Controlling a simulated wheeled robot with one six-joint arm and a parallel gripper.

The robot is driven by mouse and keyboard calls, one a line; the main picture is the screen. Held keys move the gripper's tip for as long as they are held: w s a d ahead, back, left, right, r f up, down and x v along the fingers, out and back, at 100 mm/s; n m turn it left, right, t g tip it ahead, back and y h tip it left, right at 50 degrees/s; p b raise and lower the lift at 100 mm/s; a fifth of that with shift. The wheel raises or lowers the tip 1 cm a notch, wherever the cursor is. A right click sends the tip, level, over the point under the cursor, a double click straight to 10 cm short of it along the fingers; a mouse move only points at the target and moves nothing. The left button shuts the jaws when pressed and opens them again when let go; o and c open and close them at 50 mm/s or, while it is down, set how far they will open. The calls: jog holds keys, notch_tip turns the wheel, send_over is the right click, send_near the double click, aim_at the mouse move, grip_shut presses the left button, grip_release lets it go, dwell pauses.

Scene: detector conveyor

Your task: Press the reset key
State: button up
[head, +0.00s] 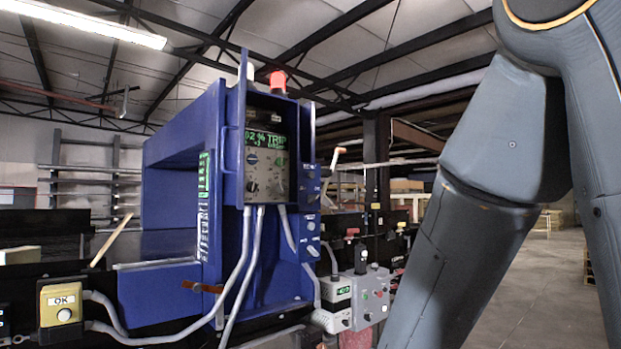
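A blue detector housing (228,200) stands over the conveyor in the middle of the head view. In its open recess sits a grey control panel (266,177) with a lit green display (266,139) that reads "TRIP" and a percentage. The key labels are too small to read, so I cannot tell which is the reset key. My arm fills the right side of the view. My gripper is outside the picture.
A yellow box (62,304) marked OK is at lower left. A grey button box (371,293) is at lower centre right. Grey conduits (247,268) hang below the panel. A red-topped beacon (278,82) stands on the housing. Open floor (560,285) shows at right.

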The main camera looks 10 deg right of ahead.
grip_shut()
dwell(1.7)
